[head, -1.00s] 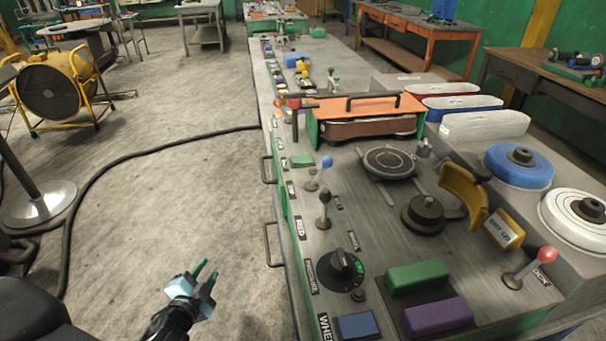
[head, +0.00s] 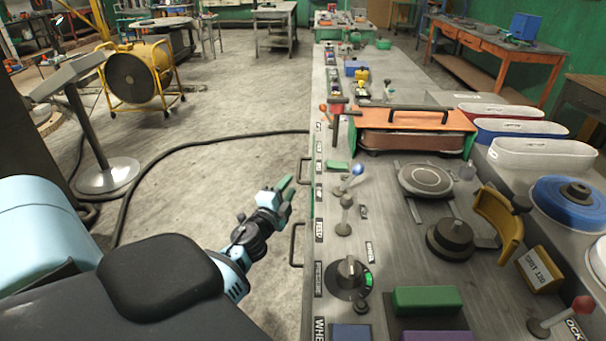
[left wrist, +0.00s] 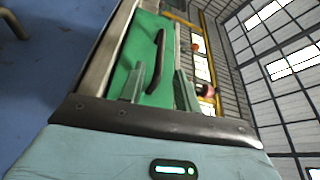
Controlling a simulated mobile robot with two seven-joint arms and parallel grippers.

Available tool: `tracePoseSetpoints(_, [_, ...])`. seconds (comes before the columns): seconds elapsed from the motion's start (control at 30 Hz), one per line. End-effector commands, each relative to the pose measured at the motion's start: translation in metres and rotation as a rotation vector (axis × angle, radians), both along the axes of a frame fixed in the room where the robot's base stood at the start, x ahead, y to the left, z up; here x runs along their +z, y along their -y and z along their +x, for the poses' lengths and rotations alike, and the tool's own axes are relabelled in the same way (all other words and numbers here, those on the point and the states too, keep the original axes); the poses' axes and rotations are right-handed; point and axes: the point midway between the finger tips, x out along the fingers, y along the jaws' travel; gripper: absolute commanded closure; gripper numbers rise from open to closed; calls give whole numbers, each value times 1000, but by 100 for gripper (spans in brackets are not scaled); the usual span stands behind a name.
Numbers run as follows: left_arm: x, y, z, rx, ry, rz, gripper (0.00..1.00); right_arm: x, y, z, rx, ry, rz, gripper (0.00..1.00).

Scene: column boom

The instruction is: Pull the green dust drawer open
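The green drawer front (left wrist: 128,52) fills the middle of the left wrist view. Its dark bar handle (left wrist: 157,62) lies ahead of and between the two fingers, apparently not gripped. My left gripper (left wrist: 158,84) is open and empty. In the head view the left gripper (head: 284,192) is just left of the bench's side, with its fingers toward it. Two bar handles show on that side, a far one (head: 301,172) and a near one (head: 295,245). The drawer face is mostly hidden there by the steep angle. My right gripper is not in view.
The bench top (head: 385,235) carries knobs, levers, an orange-lidded unit (head: 415,119) and green and purple blocks. A dark cable (head: 190,146) crosses the floor. A yellow fan (head: 137,80) and a stand (head: 108,176) are at left.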

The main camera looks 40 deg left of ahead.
Motion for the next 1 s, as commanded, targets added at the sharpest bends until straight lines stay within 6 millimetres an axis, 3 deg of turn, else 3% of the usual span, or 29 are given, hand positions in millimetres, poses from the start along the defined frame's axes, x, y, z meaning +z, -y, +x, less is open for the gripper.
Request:
tracePoseSetpoints(0.53, [4, -20, 62, 0, -1, -1, 68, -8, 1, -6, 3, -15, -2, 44])
tracePoseSetpoints(1.0, [5, -23, 70, 0, -1, -1, 68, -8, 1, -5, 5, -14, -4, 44])
